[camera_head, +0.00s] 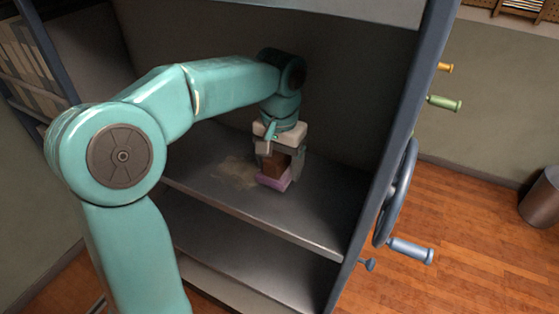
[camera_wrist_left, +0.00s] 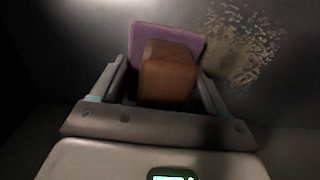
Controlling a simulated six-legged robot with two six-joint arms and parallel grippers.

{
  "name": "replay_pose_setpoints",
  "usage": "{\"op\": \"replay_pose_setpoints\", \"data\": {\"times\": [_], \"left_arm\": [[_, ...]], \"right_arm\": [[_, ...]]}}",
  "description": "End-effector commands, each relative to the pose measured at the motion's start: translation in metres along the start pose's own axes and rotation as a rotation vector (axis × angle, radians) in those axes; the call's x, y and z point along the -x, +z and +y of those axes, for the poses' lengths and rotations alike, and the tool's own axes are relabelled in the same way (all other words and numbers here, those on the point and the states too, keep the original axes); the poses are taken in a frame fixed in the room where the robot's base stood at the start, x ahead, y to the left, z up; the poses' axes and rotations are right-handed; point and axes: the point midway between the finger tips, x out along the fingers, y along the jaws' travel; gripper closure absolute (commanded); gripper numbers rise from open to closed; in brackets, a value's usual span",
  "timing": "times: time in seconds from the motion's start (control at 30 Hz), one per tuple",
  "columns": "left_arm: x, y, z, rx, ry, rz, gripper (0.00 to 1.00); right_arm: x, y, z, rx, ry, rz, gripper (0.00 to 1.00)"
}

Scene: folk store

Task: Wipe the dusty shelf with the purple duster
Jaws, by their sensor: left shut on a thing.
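My left gripper (camera_head: 276,160) is shut on the brown block handle (camera_head: 274,163) of the purple duster (camera_head: 272,182). The duster's purple pad is at or just above the grey shelf (camera_head: 225,205); I cannot tell whether it touches. A pale dust patch (camera_head: 238,171) lies on the shelf just left of the duster in the head view. In the left wrist view, the brown handle (camera_wrist_left: 168,72) sits between the fingers, the purple pad (camera_wrist_left: 150,35) shows beyond it, and the speckled dust (camera_wrist_left: 240,45) lies to the right. My right gripper is not in view.
The shelf is inside a grey cabinet with a blue upright side (camera_head: 395,130) at the right. A lower shelf (camera_head: 250,260) is below. A large hand wheel (camera_head: 396,195) with a blue handle (camera_head: 410,250) sticks out at the right. A bin (camera_head: 541,200) stands on the wooden floor.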

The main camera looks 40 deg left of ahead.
Motion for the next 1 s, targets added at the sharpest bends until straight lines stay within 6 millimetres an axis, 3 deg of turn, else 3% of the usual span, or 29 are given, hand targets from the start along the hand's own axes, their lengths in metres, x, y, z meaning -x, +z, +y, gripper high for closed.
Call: {"op": "replay_pose_setpoints", "data": {"times": [0.77,1.0], "left_arm": [[-0.013,0.000,-0.001,0.001,0.000,0.000,0.50],[-0.011,0.000,-0.017,0.004,0.000,0.001,0.50]], "right_arm": [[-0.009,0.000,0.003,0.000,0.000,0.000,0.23],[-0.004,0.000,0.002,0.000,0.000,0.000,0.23]]}}
